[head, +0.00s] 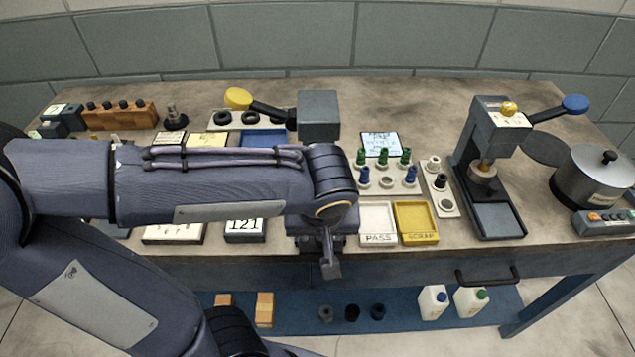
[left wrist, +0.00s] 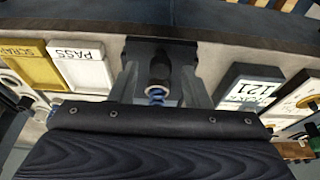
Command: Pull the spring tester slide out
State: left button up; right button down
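The spring tester appears as a grey block head (head: 318,115) with a yellow-knobbed lever, standing at the back middle of the bench. My left forearm hides most of its lower part. In the left wrist view, a dark block (left wrist: 160,46) lies at the bench's front edge between the PASS tray and the 121 display; it seems to be the slide or tester base. A ringed round part and a blue spring-like piece (left wrist: 156,96) show just in front of it. My left gripper (head: 328,262) points down there, its fingers (left wrist: 160,84) apart on both sides. Contact cannot be told.
The white PASS tray (head: 378,220) and yellow SCRAP tray (head: 416,222) lie close on the right. The 121 display (head: 244,230) is close on the left. A press (head: 492,140) with a blue-knobbed lever stands farther right. A drawer handle (head: 487,276) sticks out below the bench top.

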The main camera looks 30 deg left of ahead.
pick_arm(q)
jog(key=o, duration=0.6)
jog(key=shift+r+p, duration=2.65)
jog(key=shift+r, duration=0.95)
jog(key=shift+s+a+f, duration=0.1)
jog(key=s+m+t+h, duration=0.1)
jog(key=s+h, duration=0.1)
jog(key=s+a+m+h, duration=0.1)
jog(key=s+m, duration=0.1)
jog(key=s+f+m+t+h, duration=0.1)
jog(key=s+h, duration=0.1)
jog(key=s, duration=0.1)
jog(key=shift+s+a+t+h, duration=0.1)
jog(key=shift+a+t+h, duration=0.2)
